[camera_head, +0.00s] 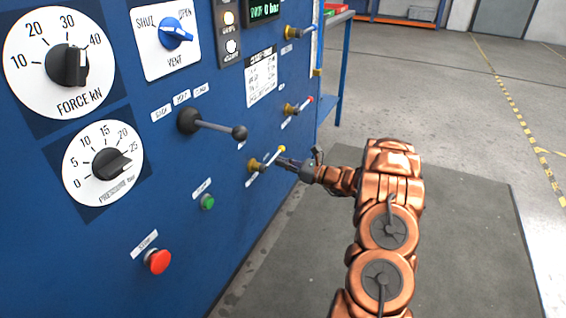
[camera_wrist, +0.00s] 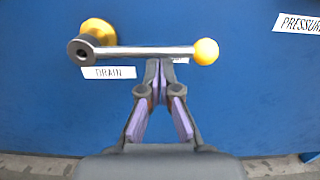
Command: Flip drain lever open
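The drain lever (camera_wrist: 150,52) is a metal bar with a yellow ball at its right end and a brass pivot at its left end, mounted on the blue panel. It lies nearly level above the DRAIN label (camera_wrist: 109,73). In the head view its brass pivot (camera_head: 254,166) shows low on the panel. My gripper (camera_wrist: 158,66) has its fingers drawn close together, with only a narrow gap at the tips and nothing held. The fingertips sit just under the bar, between pivot and ball; I cannot tell whether they touch it. It also shows in the head view (camera_head: 283,162).
Two similar brass levers (camera_head: 292,108) (camera_head: 292,32) sit higher on the panel. A black-handled lever (camera_head: 212,126), a green button (camera_head: 208,202) and a red button (camera_head: 158,262) are left of the drain lever. Open floor with a grey mat (camera_head: 460,230) lies to the right.

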